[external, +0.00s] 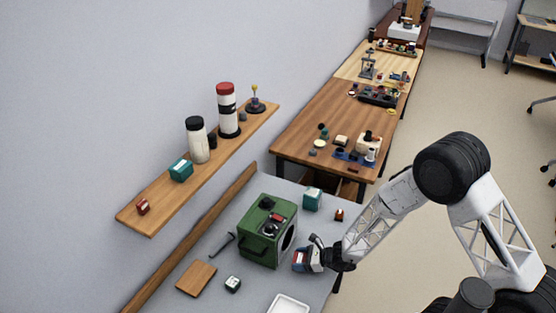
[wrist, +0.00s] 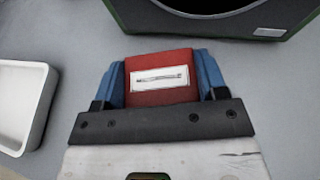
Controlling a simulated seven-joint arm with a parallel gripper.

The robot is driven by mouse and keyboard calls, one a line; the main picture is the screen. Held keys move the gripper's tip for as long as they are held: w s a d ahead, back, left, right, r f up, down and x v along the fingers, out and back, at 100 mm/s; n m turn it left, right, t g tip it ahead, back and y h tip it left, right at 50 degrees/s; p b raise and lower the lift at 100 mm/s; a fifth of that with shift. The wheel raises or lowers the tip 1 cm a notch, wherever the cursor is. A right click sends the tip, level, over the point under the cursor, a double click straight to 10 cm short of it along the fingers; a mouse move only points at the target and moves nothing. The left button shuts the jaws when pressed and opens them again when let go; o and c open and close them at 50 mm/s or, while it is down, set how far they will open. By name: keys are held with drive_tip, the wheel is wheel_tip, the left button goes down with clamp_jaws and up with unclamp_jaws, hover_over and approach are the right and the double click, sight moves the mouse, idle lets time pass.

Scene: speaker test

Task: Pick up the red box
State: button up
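A red box (wrist: 158,95) with a white label lies between the two blue fingers of my gripper (wrist: 162,80) in the wrist view. The fingers sit against its left and right sides with no clear gap. In the external view my gripper (external: 307,260) is low over the grey table, just right of the green speaker. The red box shows there only as a small red and white patch, partly hidden by the fingers. I cannot tell whether it touches the table.
The green speaker (external: 259,243) stands beside my gripper, with a red item (external: 276,217) on top. A white tray (external: 289,304) and a small white-and-green box (external: 233,284) lie nearer. A teal box (external: 312,199) stands behind. A wall shelf (external: 150,224) holds bottles and small boxes.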

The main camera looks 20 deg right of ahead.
sight(300, 258)
drive_tip(key=c, duration=0.3)
drive_tip(key=shift+r, duration=0.75)
wheel_tip(300, 258, up, 2)
drive_tip(key=shift+r, duration=0.1)
drive_tip(key=s+d, duration=0.2)
drive_tip(key=s, duration=0.2)
drive_tip(key=s+d+r, duration=0.1)
drive_tip(key=s+d, duration=0.2)
drive_tip(key=s, duration=0.2)
drive_tip(key=s+d, duration=0.2)
drive_tip(key=s, duration=0.3)
drive_tip(key=shift+s+d+r, duration=0.1)
drive_tip(key=shift+d+r, duration=0.05)
drive_tip(key=shift+d, duration=0.05)
